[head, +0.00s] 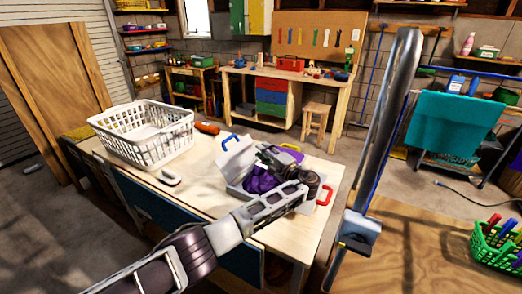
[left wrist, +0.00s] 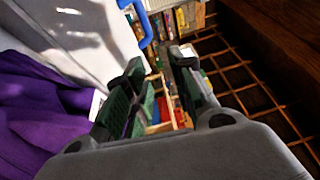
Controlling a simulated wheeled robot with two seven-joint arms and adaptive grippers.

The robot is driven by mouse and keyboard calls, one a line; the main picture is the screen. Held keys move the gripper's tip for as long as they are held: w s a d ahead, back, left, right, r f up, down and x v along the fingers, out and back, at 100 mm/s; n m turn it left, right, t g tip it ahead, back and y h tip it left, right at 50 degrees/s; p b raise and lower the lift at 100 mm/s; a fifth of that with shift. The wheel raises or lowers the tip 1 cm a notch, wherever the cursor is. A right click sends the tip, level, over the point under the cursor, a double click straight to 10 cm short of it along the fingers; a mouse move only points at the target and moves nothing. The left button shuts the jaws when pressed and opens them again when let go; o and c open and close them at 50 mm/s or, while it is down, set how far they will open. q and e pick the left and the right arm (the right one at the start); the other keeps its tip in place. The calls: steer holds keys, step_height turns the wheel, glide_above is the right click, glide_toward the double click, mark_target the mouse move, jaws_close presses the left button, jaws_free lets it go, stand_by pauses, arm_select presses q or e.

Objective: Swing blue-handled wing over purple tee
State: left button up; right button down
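The blue-handled wing (head: 236,160) is a pale panel at the left of a folding board on the wooden table. It stands tilted up, with its blue handle (head: 229,141) at the top. The purple tee (head: 260,181) lies bunched on the board beside it, partly hidden by my left arm. My left gripper (head: 268,156) is over the tee, right of the wing. In the left wrist view its fingers (left wrist: 157,68) are apart with nothing between them. The wing (left wrist: 85,32), blue handle (left wrist: 146,22) and tee (left wrist: 40,110) show there too. My right gripper is not seen.
A white laundry basket (head: 145,133) stands at the table's left. A pale iron-like object (head: 171,178) lies in front of it. A red handle (head: 325,195) sticks out at the board's right. A green basket (head: 495,245) is at the far right.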

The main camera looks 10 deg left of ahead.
arm_select(q)
steer(key=v, duration=0.9)
steer(key=shift+f, duration=0.15)
